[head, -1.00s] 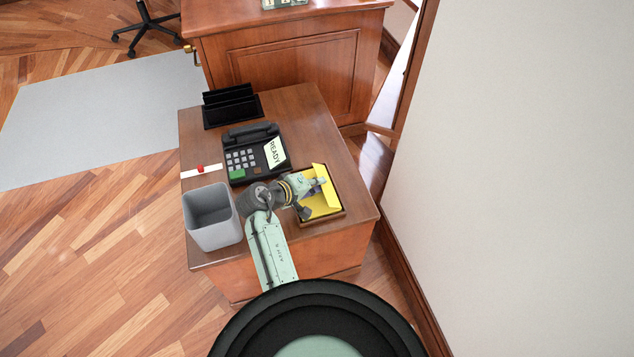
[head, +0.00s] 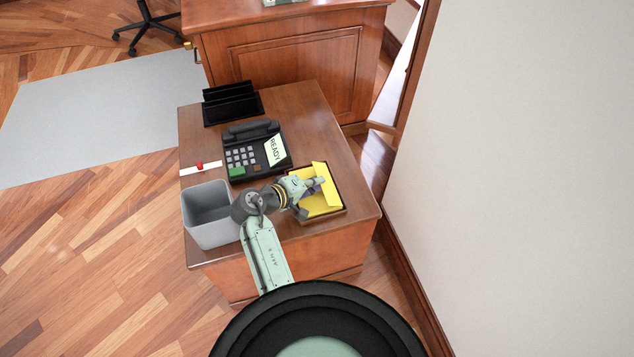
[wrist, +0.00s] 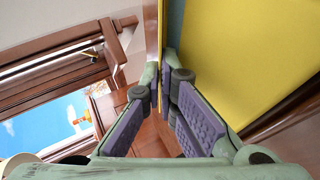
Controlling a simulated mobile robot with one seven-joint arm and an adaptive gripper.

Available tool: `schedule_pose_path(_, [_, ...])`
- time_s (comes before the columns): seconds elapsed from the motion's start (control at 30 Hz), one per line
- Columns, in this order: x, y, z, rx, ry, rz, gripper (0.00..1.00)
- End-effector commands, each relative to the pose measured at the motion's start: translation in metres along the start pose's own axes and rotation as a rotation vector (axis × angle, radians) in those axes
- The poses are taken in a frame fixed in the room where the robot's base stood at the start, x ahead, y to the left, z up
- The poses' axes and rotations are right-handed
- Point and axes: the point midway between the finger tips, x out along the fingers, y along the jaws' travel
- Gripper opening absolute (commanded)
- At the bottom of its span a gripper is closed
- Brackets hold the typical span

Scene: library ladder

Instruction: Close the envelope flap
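The yellow envelope (head: 312,206) lies in a shallow brown tray at the right front of the small wooden table. Its flap (head: 328,186) is raised at an angle along the right side in the head view. My gripper (head: 319,182) is low over the envelope, with its fingertips close to the flap. In the wrist view my gripper (wrist: 159,76) has its fingertips drawn together. A large yellow surface (wrist: 243,50) fills the upper right there, and a thin yellow edge runs up from the fingertips. Whether the fingertips touch the flap is unclear.
A grey bin (head: 208,215) stands left of my arm on the table. A black phone (head: 255,150) with a READY label and a black file holder (head: 231,103) are behind. A white strip with a red knob (head: 200,167) lies at the left edge. A wall (head: 520,180) rises right.

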Motion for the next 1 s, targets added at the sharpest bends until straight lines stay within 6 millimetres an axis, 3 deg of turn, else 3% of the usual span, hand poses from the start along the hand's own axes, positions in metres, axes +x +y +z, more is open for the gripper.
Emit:
schedule_pose_path(0.2, [0.000,0.000,0.000,0.000,0.000,0.000,0.10])
schedule_pose_path(0.63, [0.000,0.001,0.000,0.002,0.000,-0.004,0.10])
schedule_pose_path(0.87, [-0.003,0.013,-0.001,0.046,0.000,-0.106,0.10])
schedule_pose_path(1.0, [-0.024,0.009,-0.001,0.051,0.006,-0.123,0.10])
